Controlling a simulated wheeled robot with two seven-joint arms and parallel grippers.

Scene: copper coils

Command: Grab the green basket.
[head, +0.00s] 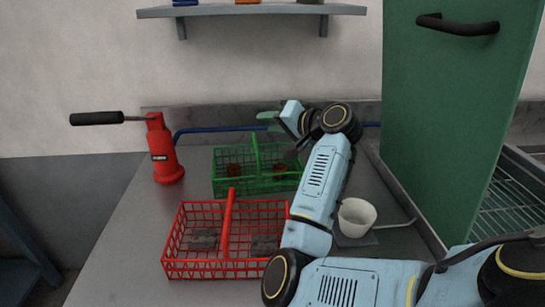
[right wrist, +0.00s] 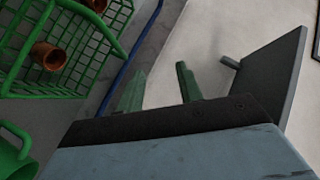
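The green basket (head: 257,185) stands upright on the grey counter behind the red basket. It has wire walls and a central handle, and copper coils (head: 233,170) lie inside it. It also shows at the upper left of the right wrist view (right wrist: 70,75), with copper coils (right wrist: 48,55) in it. My right gripper (head: 268,120) is above and behind the basket's back right part, apart from it. In the right wrist view its two green fingers (right wrist: 160,85) are spread with nothing between them. My left gripper is not in view.
A red wire basket (head: 225,268) stands in front. A red jack (head: 163,150) with a black-gripped lever is at the left. A white cup (head: 357,216) stands right of my forearm. A green door (head: 450,110) stands open at the right. A wall shelf (head: 250,10) hangs above.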

